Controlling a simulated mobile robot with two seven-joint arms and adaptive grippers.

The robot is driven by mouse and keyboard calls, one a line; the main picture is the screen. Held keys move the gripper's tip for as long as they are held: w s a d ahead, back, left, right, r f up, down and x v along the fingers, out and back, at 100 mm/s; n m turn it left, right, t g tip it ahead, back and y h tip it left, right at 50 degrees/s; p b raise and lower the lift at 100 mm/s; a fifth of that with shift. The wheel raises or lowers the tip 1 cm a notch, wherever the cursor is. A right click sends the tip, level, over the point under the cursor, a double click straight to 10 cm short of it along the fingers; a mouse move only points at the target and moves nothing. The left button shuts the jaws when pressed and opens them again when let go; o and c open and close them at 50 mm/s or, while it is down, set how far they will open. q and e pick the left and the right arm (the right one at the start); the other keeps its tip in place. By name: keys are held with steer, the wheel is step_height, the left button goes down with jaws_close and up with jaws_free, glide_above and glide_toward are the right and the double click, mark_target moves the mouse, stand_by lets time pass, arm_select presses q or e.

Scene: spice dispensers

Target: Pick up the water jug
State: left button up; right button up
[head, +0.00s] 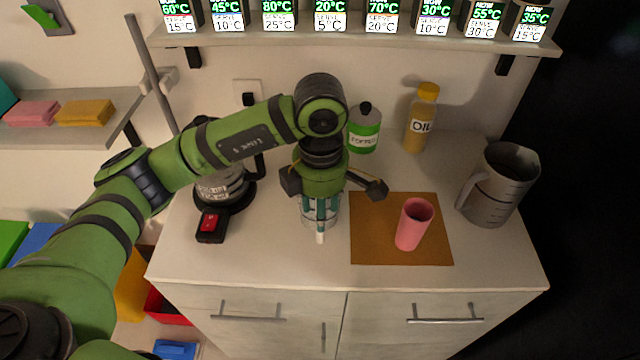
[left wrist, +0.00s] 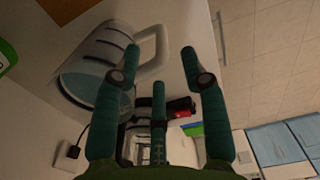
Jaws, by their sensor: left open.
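The water jug (head: 305,219) stands on the counter below my left gripper and is mostly hidden by it in the head view. In the left wrist view the jug (left wrist: 78,88) is clear-sided with grey bands and a bluish inside. Its white handle (left wrist: 152,50) points toward the space between my fingertips. My left gripper (head: 321,222) points down over the jug, with teal fingers spread. It shows in the left wrist view (left wrist: 159,62) open, with the handle between or just beyond the tips. I cannot tell whether they touch. My right gripper is not in view.
A pink cup (head: 412,228) stands on a brown mat (head: 370,250) to the right. A metal pitcher (head: 490,198), oil bottle (head: 421,125) and green-labelled bottle (head: 364,130) stand around it. A kettle (head: 222,190) and red switch box (head: 211,224) are at the left.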

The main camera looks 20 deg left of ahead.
mark_target(320, 244)
arm_select(q)
steer(key=shift+f, duration=0.25)
steer(key=shift+s+f+p, duration=0.1)
steer(key=shift+f+p, duration=0.25)
steer(key=shift+p, duration=0.1)
step_height(320, 244, down, 5)
steer(key=p, duration=0.2)
steer(key=shift+f+p, duration=0.1)
steer(key=shift+p, duration=0.25)
steer(key=shift+f, duration=0.2)
jaws_close()
steer(key=shift+r, duration=0.1)
